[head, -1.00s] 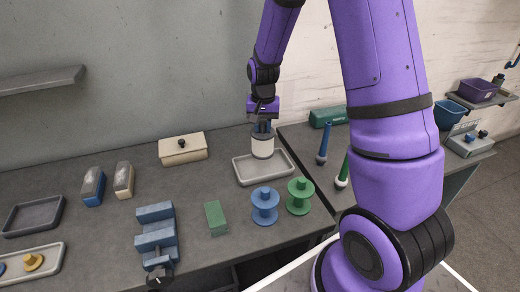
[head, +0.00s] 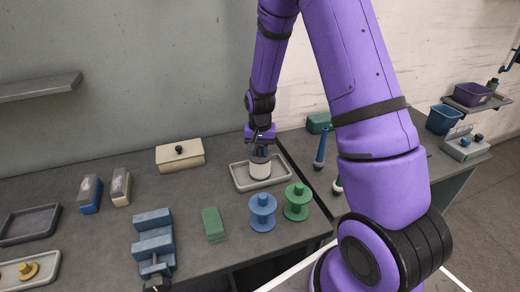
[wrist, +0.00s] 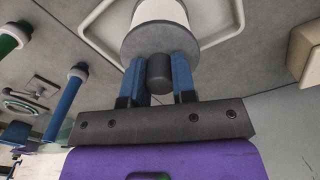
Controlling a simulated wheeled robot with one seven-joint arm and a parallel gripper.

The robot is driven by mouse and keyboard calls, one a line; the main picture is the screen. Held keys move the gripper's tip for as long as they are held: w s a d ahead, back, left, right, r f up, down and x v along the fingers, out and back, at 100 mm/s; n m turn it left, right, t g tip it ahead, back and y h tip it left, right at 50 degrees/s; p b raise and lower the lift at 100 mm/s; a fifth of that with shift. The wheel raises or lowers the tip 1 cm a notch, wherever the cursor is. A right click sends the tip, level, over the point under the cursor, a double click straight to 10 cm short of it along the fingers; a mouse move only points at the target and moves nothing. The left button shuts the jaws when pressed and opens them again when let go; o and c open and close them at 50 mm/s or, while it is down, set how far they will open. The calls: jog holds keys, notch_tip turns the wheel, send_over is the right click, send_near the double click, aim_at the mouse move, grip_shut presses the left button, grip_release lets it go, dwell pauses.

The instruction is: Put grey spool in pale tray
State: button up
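The grey spool (head: 259,169) has a pale wound body and grey flanges, and stands upright within the rim of the pale tray (head: 237,181). I cannot tell whether its base touches the tray floor. My gripper (head: 261,148) points down from above and is shut on the spool's dark top stem. In the wrist view, the blue fingers of my gripper (wrist: 159,78) lie on both sides of the stem. The spool's flange (wrist: 160,43) is just beyond the fingertips, and the tray's rim (wrist: 98,17) shows behind it.
A blue spool (head: 262,213) and a green spool (head: 297,202) stand just in front of the tray. A cream lidded box (head: 180,156) is to its left. Blue (head: 320,151) and green-handled tools stand to its right. The bench between the green block (head: 213,224) and box is clear.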

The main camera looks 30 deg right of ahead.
jog(key=o, duration=0.5)
jog(key=shift+c, duration=0.2)
jog(key=shift+r, duration=0.1)
notch_tip(320, 180, up, 13)
jog(key=s+a+r+n+t, duration=0.2)
jog(key=s+a+r+n, duration=0.15)
jog(key=s+r, duration=0.9)
jog(key=s+a+r+n+t, duration=0.1)
jog(key=s+r, duration=0.3)
jog(key=s, duration=0.3)
jog(key=s+a+r+n+t, duration=0.2)
jog(key=s+r, duration=0.2)
jog(key=s, duration=0.4)
jog(key=shift+s, duration=0.15)
